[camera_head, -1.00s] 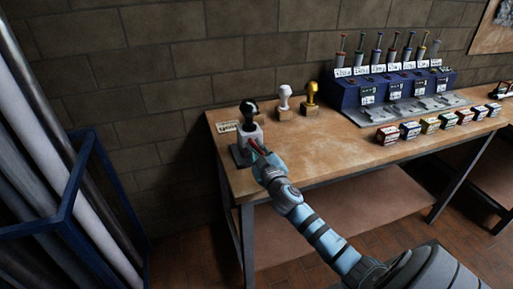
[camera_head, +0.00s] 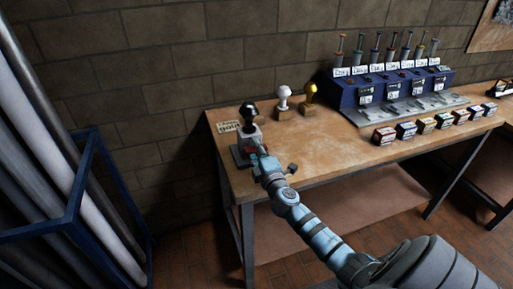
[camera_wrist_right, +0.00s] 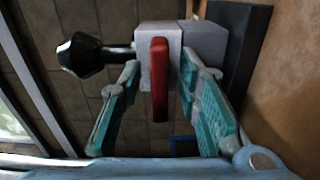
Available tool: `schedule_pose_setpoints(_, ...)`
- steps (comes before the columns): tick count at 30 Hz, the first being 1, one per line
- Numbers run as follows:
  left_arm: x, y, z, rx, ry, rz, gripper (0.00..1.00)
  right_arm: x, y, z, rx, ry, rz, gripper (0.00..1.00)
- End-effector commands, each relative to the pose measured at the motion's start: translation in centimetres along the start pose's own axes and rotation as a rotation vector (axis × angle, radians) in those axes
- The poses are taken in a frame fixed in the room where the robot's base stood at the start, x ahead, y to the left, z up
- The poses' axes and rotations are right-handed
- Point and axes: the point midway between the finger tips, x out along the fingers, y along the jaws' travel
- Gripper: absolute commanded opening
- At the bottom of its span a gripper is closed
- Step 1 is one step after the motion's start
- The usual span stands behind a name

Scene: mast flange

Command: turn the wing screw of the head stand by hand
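The head stand (camera_head: 252,132) is a pale grey block with a black knob-like head, on a dark base at the table's left corner. In the right wrist view the grey block (camera_wrist_right: 152,45) lies ahead, with the black head (camera_wrist_right: 82,56) to the left. The wing screw's red wing (camera_wrist_right: 159,82) stands lengthwise in that view, in front of the block. My right gripper (camera_wrist_right: 160,98) is open, its teal fingers on either side of the red wing with gaps showing. In the head view my right gripper (camera_head: 256,155) is at the stand's front. My left gripper is out of view.
A blue rack (camera_head: 385,90) and several small boxes (camera_head: 407,130) are farther right. A blue frame (camera_head: 78,190) with long tubes stands left of the table.

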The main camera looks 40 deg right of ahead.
Motion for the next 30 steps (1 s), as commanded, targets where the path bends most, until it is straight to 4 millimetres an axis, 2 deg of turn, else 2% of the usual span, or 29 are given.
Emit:
schedule_pose_setpoints(8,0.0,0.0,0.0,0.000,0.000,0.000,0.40,-0.2,0.0,0.0,0.003,0.000,0.000,0.33)
schedule_pose_setpoints(18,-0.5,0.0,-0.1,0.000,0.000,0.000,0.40,-4.8,0.0,0.0,0.004,0.001,0.000,0.33)
schedule_pose_setpoints(30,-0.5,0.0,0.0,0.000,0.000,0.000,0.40,-5.0,0.0,0.0,0.005,0.000,0.000,0.33)
